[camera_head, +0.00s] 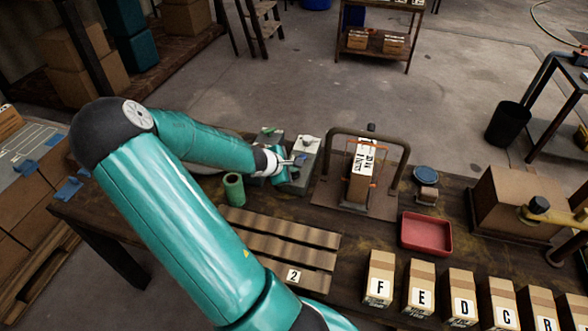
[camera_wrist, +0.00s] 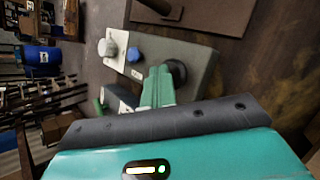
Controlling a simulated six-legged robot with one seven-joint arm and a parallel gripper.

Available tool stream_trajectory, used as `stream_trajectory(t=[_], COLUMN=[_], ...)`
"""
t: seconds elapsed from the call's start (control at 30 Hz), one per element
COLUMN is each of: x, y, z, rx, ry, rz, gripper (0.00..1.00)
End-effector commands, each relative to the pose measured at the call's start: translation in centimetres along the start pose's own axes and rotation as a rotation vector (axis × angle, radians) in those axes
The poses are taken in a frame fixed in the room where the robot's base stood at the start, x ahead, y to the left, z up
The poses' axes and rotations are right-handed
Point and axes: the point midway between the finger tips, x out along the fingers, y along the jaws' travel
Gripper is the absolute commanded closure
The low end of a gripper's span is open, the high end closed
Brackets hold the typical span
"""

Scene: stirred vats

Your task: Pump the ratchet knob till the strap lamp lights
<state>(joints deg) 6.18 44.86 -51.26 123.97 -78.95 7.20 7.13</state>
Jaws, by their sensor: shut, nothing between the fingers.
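A grey ratchet box (camera_head: 303,176) stands on the bench; in the wrist view its top (camera_wrist: 193,58) carries a pale knob (camera_wrist: 108,46), a small blue cap (camera_wrist: 134,55) and a dark round knob (camera_wrist: 176,71) beside a green part (camera_wrist: 158,88). I cannot tell for sure which is the ratchet knob. My gripper (camera_head: 288,162) is low over the left side of this box, shut and empty; whether it touches the box is unclear. To the right, a carton (camera_head: 358,186) with orange straps stands under a brown arch (camera_head: 396,143). A dark dome (camera_head: 371,127) behind the arch, possibly the lamp, looks unlit.
A green cylinder (camera_head: 234,189) stands left of the box, near my forearm. A slatted pallet (camera_head: 285,238) lies in front. A red tray (camera_head: 425,232), a blue disc (camera_head: 426,173) and a row of lettered cartons (camera_head: 380,277) occupy the bench's right side.

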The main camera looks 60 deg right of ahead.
Motion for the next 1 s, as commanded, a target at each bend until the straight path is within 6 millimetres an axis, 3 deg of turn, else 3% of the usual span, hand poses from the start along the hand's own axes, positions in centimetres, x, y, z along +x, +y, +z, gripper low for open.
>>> stream_trajectory(t=[0.73, 1.0], x=[0.37, -0.39], y=[-0.32, 0.28], z=[-0.36, 0.18], rx=[0.000, 0.005], ry=[0.002, 0.004], rz=[-0.001, 0.000], gripper=[1.00, 1.00])
